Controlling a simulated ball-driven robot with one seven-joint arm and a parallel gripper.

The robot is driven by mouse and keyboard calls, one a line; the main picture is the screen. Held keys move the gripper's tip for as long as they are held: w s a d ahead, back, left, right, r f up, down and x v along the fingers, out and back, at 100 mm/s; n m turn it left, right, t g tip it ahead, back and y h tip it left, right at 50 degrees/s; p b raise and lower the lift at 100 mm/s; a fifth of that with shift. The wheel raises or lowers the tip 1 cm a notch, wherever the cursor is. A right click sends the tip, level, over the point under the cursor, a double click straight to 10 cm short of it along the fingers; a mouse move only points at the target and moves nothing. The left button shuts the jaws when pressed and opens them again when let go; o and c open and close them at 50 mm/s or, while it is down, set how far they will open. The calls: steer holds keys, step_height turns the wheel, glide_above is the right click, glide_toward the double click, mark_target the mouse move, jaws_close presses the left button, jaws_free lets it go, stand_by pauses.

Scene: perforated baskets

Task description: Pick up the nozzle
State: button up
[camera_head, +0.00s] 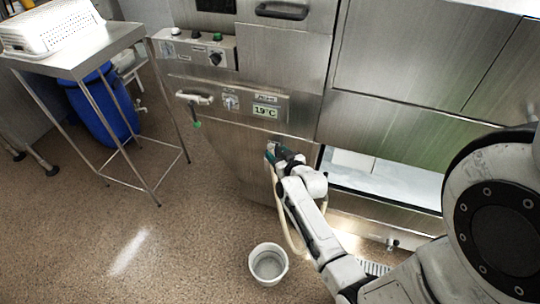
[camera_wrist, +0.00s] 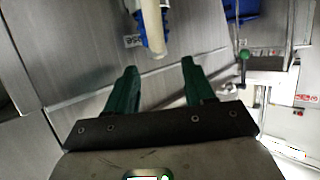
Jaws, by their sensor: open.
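The nozzle (camera_wrist: 142,32) shows in the wrist view as a blue fitting around a cream hose (camera_wrist: 152,24), at the top middle against a steel panel. My gripper (camera_wrist: 159,65) has two green fingers, spread apart with nothing between them. The nozzle lies beyond the fingertips, roughly in line with the gap, and does not touch them. In the head view my gripper (camera_head: 271,155) is at the front of the steel machine, below the temperature display. The cream hose (camera_head: 287,225) hangs down beside my arm there. The nozzle is too small and covered to make out clearly in that view.
The steel machine (camera_head: 285,65) has a handle lever (camera_head: 195,98) with a green knob left of my gripper. A white bucket (camera_head: 268,264) stands on the floor below. A steel table (camera_head: 75,50) with a white perforated basket (camera_head: 50,28) and a blue barrel (camera_head: 105,108) are at left.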

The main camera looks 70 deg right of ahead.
mark_target(272, 148)
steer(key=shift+x, duration=2.85)
steer(key=shift+s+d+f, duration=0.1)
steer(key=shift+s+f, duration=0.05)
jaws_close()
